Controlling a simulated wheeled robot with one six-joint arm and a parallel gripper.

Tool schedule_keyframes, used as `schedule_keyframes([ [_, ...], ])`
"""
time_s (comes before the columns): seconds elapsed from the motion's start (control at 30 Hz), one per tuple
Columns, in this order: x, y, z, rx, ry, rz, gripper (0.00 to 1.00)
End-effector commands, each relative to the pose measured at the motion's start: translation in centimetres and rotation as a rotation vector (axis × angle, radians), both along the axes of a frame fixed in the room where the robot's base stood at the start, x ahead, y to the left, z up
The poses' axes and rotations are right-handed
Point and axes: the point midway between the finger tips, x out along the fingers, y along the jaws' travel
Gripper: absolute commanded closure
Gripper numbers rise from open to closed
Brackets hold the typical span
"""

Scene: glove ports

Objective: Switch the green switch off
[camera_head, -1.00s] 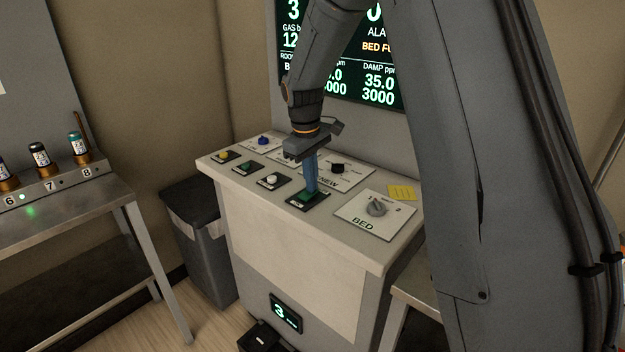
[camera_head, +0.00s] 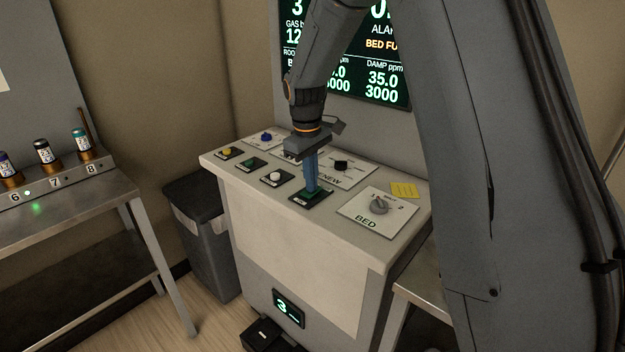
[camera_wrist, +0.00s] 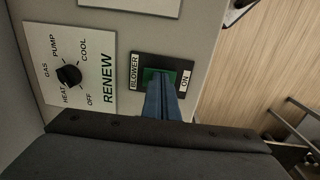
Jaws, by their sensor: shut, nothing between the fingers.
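The green switch (camera_wrist: 151,74) is set in a black plate labelled BLOWER on one side and ON on the other, in the wrist view. In the head view it sits near the front edge of the console top (camera_head: 313,195). My gripper (camera_head: 312,187) points down with its blue fingers together and empty. Its tips (camera_wrist: 158,82) are at the switch and hide part of it. I cannot tell whether they touch it or which way it is tilted.
Left of the switch are a white button (camera_head: 275,176), a green button (camera_head: 250,162) and a yellow button (camera_head: 227,151). The RENEW knob (camera_wrist: 69,75) is close beside it. The BED knob (camera_head: 379,205) is to the right. A display screen (camera_head: 385,80) stands behind.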

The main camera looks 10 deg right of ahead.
Motion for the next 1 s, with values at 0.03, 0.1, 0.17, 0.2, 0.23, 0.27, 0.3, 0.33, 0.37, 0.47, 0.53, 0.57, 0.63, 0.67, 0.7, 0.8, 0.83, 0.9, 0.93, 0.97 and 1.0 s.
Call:
schedule_keyframes([
  [0.03, 0.0, 0.0, 0.0, 0.0, 0.0, 0.0, 1.0],
  [0.1, 0.0, 0.0, 0.0, 0.0, 0.0, 0.0, 1.0],
  [0.17, 0.0, 0.0, 0.1, -0.001, -0.001, 0.0, 1.0],
  [0.2, 0.0, 0.0, 0.3, 0.0, -0.001, 0.0, 1.0],
  [0.23, 0.0, 0.0, 0.4, 0.0, -0.001, 0.0, 1.0],
  [0.27, 0.0, 0.0, 0.6, 0.0, -0.001, 0.0, 1.0],
  [0.3, 0.0, 0.1, 0.9, 0.0, -0.001, 0.0, 1.0],
  [0.33, -0.1, 0.1, 1.2, 0.0, -0.001, 0.0, 1.0],
  [0.37, -0.1, 0.1, 1.6, 0.0, -0.001, 0.0, 1.0],
  [0.47, -0.2, 0.2, 2.8, 0.0, 0.0, 0.0, 1.0],
  [0.53, -0.3, 0.3, 3.8, 0.0, 0.0, 0.0, 1.0],
  [0.57, -0.3, 0.4, 4.2, 0.0, 0.0, 0.0, 1.0],
  [0.63, -0.1, 0.5, 5.2, 0.0, -0.007, 0.0, 1.0],
  [0.67, -0.1, 0.6, 5.6, 0.0, -0.006, 0.0, 1.0],
  [0.7, -0.2, 0.6, 6.3, 0.0, -0.006, 0.0, 1.0],
  [0.8, -0.3, 0.8, 8.2, 0.0, -0.005, 0.0, 1.0],
  [0.83, -0.4, 0.9, 8.8, 0.001, -0.004, -0.001, 1.0],
  [0.9, -0.4, 1.0, 10.1, 0.001, -0.006, -0.001, 1.0],
  [0.93, -0.5, 1.1, 10.6, 0.001, -0.004, -0.001, 1.0],
  [0.97, -0.5, 1.1, 11.1, 0.001, -0.004, -0.001, 1.0],
  [1.0, -0.7, 1.2, 11.7, 0.001, -0.003, -0.001, 1.0],
])
